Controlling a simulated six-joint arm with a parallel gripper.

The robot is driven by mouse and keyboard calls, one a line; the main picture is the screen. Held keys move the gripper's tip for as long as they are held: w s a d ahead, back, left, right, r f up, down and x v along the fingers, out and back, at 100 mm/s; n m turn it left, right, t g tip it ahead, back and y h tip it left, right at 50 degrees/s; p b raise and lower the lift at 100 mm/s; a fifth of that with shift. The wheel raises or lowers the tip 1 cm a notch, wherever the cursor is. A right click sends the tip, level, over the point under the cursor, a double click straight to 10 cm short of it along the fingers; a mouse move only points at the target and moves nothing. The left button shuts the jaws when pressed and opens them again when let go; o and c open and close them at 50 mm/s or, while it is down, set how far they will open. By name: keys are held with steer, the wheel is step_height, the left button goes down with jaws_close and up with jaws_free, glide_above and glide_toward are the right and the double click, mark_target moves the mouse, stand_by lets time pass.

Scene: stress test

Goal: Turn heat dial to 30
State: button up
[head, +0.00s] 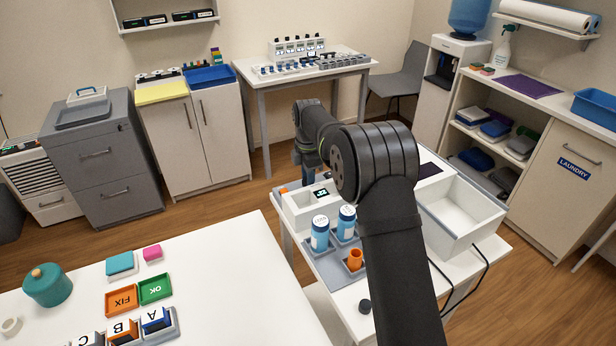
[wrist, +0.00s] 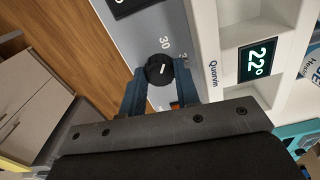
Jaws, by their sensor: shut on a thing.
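The heat dial (wrist: 160,70) is a round black knob with a short white mark, on a grey panel in the wrist view. The mark lies roughly across the picture, toward the right finger. A printed "30" (wrist: 165,43) is just above the knob, and another number to its right is partly hidden. My gripper (wrist: 160,82) has its two blue fingers on either side of the knob and is shut on it. Beside it, a white unit marked Quorvin has a dark display (wrist: 258,58) reading 22°. In the head view my arm hides the dial.
On the same small table in the head view are blue-and-white cans (head: 320,234), an orange cup (head: 355,259) and an open white bin (head: 458,212). A white worktable (head: 230,270) with blocks and a teal pot (head: 47,284) stands at left.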

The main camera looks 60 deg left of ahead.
steer(key=shift+r+n, duration=0.1)
steer(key=shift+n, duration=0.5)
steer(key=o, duration=1)
